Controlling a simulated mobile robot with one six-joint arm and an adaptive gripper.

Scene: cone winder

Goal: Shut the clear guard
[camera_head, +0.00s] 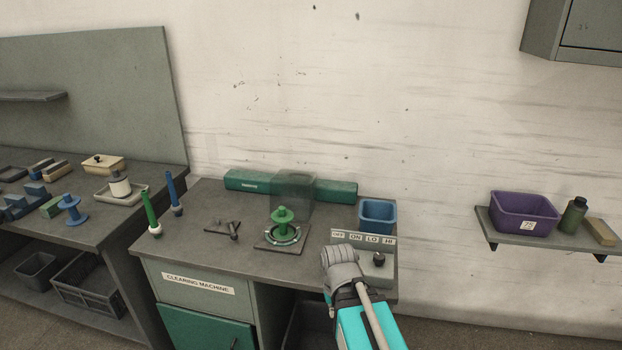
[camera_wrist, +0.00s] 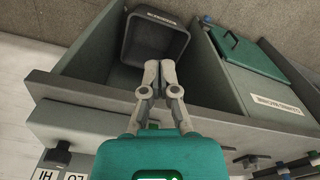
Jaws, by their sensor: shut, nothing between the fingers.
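The clear guard (camera_head: 294,192) is a see-through grey box at the back of the clearing machine's top, between two green housings. It stands raised behind the green spool (camera_head: 283,216), which sits on a ringed square plate (camera_head: 270,244), and does not cover it. My gripper (camera_wrist: 160,66) shows in the wrist view with its fingers together and empty. It is by the front of the machine table, pointing toward the open bay below the top, away from the guard. In the head view my arm is at the table's front right and the fingertips are hidden.
A control panel (camera_head: 346,237) with labelled settings and a dark knob (camera_head: 379,259) is close beside my arm. A blue bin (camera_head: 378,216) stands behind it. Green and blue pegs (camera_head: 151,210) stand left. A dark bin (camera_wrist: 157,40) sits in the bay below.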

